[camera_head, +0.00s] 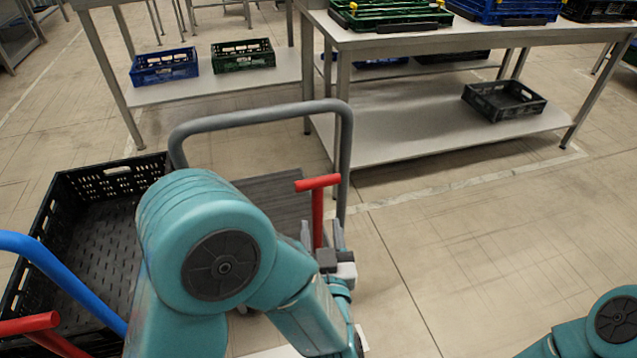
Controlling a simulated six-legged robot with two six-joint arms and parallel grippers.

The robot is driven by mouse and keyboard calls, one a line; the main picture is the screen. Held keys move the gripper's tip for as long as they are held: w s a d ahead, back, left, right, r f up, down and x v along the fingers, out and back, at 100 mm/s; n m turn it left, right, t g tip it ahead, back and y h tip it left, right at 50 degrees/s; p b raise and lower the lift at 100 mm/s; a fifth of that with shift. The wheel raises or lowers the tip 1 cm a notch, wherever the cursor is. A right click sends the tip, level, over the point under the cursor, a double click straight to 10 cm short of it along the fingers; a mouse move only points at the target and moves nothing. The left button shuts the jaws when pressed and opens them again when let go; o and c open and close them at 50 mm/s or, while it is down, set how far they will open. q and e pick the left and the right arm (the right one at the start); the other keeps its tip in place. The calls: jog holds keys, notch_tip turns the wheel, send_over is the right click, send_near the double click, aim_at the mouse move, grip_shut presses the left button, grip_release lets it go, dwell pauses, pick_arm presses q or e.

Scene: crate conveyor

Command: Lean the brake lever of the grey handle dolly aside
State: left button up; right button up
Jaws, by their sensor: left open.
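The grey handle dolly's bent tube handle (262,116) rises in the middle, over its dark grey deck (275,200). Its brake lever (318,208) is red with a T-shaped top and stands about upright beside the handle's right leg. My left gripper (322,234) is open at the lever's lower part. One finger shows on each side of the lever, but I cannot tell whether either touches it. The lever's foot is hidden behind my gripper, and my left arm covers part of the deck. My right arm shows only at the bottom right corner; its gripper is out of view.
A black crate (62,205) lies at left, near a blue handle (62,275) and another red lever (30,324). Metal tables stand behind, holding blue, green and black crates; a black crate (504,100) is on the right table's lower shelf. The floor at right is clear.

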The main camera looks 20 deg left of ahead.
aim_at(318, 200)
pick_arm(q)
jog(key=p+x, duration=0.1)
jog(key=x, duration=0.9)
jog(key=shift+p, duration=0.3)
grip_shut()
